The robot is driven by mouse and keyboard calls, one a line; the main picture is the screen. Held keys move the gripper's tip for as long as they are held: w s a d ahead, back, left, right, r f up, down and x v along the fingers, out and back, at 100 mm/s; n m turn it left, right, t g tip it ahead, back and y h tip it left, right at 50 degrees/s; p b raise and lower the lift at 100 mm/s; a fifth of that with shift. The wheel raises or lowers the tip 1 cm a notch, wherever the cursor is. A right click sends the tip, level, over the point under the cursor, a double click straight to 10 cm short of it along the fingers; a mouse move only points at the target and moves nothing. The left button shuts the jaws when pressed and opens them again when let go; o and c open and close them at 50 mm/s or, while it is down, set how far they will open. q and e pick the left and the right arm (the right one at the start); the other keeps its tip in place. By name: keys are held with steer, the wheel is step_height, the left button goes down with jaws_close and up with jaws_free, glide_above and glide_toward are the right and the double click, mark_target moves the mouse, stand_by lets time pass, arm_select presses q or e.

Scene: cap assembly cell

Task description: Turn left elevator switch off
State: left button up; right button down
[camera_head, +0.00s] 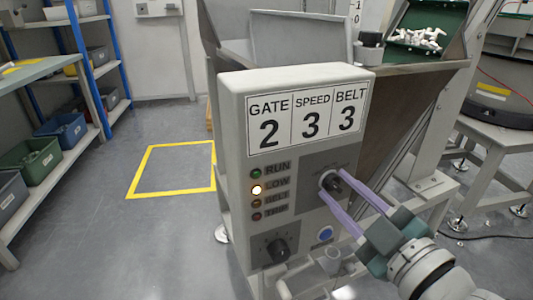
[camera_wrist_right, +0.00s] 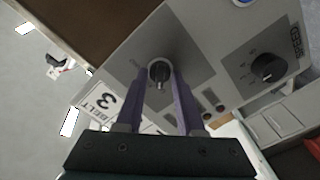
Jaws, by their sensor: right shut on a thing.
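A grey control box (camera_head: 290,72) fills the middle of the head view, with a sign reading GATE 2, SPEED 3, BELT 3. My left gripper is not in view.
A black knob (camera_head: 276,250) and a blue button (camera_head: 326,233) sit lower on the box. A green bin (camera_head: 423,20) of white parts stands behind. Open floor (camera_head: 170,230) lies left.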

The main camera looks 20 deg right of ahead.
steer(key=shift+n, duration=0.3)
steer(key=c, duration=0.5)
jaws_free()
steer(key=s+p, duration=0.1)
steer(key=s, duration=0.9)
steer(key=shift+w+r, duration=0.1)
